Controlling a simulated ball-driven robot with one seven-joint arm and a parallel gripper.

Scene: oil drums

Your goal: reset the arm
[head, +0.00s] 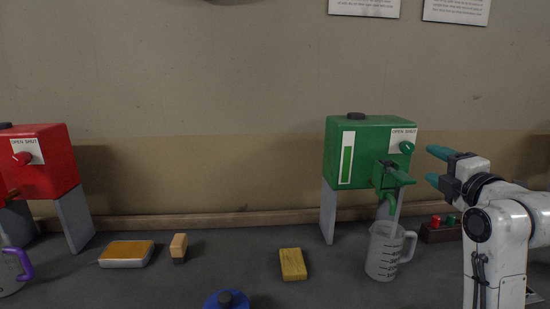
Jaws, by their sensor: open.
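My gripper (433,167) is at the right, just right of the green drum (362,160). Its two teal fingers point left and are spread apart, with nothing between them. The green drum stands on grey legs and has a green knob (406,147) beside an "OPEN SHUT" label, a level gauge and a tap (391,174). A clear measuring jug (384,253) stands upright below the tap, with its handle to the right. The fingertips look close to the knob in the picture, but I cannot tell the depth between them.
A red drum (42,160) stands at the left, with a purple-handled jug (20,263) at the edge. A tray (126,254), a wooden brush (179,246), a yellow sponge (292,264) and a blue lid-like object (227,300) lie between. A button box (439,232) sits behind my arm.

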